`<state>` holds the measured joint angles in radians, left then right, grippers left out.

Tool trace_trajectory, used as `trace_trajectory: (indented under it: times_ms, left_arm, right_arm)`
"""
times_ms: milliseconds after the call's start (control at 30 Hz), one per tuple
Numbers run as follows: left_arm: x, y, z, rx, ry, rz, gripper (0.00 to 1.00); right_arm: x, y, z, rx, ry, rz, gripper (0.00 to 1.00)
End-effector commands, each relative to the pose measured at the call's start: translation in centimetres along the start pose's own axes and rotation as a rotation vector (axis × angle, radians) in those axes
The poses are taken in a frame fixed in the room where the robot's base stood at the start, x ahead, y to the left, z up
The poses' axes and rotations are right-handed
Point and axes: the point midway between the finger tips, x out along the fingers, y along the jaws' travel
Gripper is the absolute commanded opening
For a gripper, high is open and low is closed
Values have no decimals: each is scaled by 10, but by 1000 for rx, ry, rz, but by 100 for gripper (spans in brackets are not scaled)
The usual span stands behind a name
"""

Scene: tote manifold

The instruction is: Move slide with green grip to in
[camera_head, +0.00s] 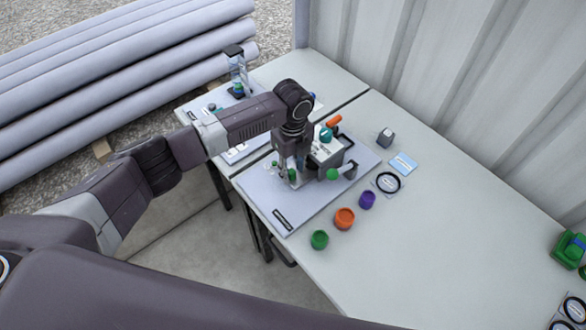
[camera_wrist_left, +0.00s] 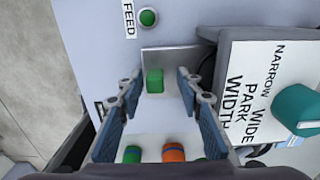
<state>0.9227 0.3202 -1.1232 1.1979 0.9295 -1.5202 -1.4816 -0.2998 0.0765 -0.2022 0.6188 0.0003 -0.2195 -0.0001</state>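The green grip (camera_wrist_left: 154,80) is a small green block on a grey metal plate (camera_wrist_left: 172,60), which looks like its slide. My left gripper (camera_head: 291,172) points down over the board (camera_head: 265,195), beside the white-topped unit (camera_head: 328,150). In the left wrist view its two blue-padded fingers (camera_wrist_left: 160,88) are wide apart, with the green grip between them in the picture. No contact shows, and the height gap cannot be told. In the head view the fingers partly hide the grip. My right gripper is not in view.
The unit bears a "NARROW PARK WIDE WIDTH" panel (camera_wrist_left: 252,85) and a teal knob (camera_wrist_left: 298,110). A green button (camera_wrist_left: 148,17) is by "FEED". Green (camera_head: 319,239), orange (camera_head: 344,218) and purple (camera_head: 367,200) cylinders stand near the board. The table's right part is mostly clear.

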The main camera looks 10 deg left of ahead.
Motion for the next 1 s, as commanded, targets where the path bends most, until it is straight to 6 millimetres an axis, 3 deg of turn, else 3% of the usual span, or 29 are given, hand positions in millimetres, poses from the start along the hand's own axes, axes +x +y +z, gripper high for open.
trace_trajectory:
  times_ms: [167, 600, 800, 1000]
  left_arm:
    - [-14, 0, 0, 1, 0, -1, 33]
    - [-101, -2, 0, 2, 0, -3, 33]
    - [-118, -2, 0, 1, -1, -2, 33]
    - [-120, -2, 0, 0, 0, -1, 33]
  right_arm:
    - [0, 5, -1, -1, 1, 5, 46]
    - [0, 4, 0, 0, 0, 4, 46]
    - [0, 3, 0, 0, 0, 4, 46]
    - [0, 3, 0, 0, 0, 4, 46]
